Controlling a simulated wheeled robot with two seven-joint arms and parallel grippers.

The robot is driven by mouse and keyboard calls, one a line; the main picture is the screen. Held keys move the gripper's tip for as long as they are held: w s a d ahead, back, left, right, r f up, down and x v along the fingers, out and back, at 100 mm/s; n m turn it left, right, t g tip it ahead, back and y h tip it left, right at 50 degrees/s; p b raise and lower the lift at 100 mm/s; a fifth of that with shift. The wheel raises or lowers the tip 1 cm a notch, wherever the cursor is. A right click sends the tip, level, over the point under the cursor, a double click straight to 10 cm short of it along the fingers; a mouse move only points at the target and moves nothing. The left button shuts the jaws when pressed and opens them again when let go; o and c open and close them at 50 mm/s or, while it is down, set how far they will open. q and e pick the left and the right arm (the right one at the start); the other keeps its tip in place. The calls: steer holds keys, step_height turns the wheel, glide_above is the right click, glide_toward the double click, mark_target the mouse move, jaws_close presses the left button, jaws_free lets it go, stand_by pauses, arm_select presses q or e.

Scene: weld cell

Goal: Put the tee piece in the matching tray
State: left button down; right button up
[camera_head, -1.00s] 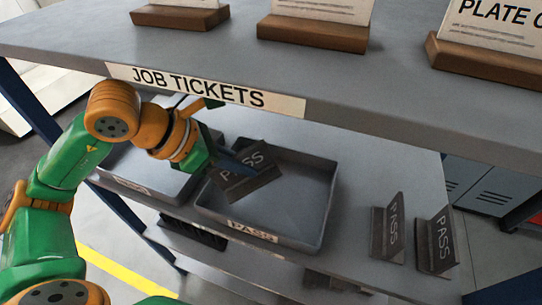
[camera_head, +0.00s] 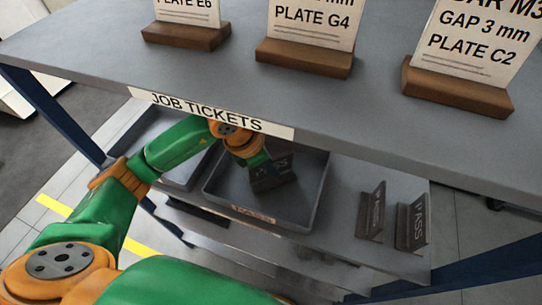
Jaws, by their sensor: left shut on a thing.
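A dark grey tee piece marked PASS (camera_head: 272,181) is held in my left gripper (camera_head: 266,165). The gripper is shut on it, partly hidden by my own wrist and the shelf above. The piece is inside the outline of the grey tray labelled PASS (camera_head: 318,203), low over its floor; I cannot tell whether it touches the floor. Two similar dark pieces marked PASS, one (camera_head: 373,213) and another (camera_head: 412,227), stand upright on the lower shelf right of the tray. My right gripper is not in view.
Another grey tray (camera_head: 192,176) lies left of the PASS tray, its label hidden. The upper shelf (camera_head: 340,100), with its JOB TICKETS strip (camera_head: 215,113), overhangs the trays closely. Ticket cards in wooden blocks (camera_head: 305,57) stand on it. A blue post (camera_head: 60,120) is at left.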

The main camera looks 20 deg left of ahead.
arm_select(q)
steer(key=shift+a+f, duration=0.15)
steer(key=shift+f, duration=0.05)
steer(key=c, duration=1)
jaws_free()
steer(key=shift+s, duration=0.1)
steer(key=shift+o, duration=0.2)
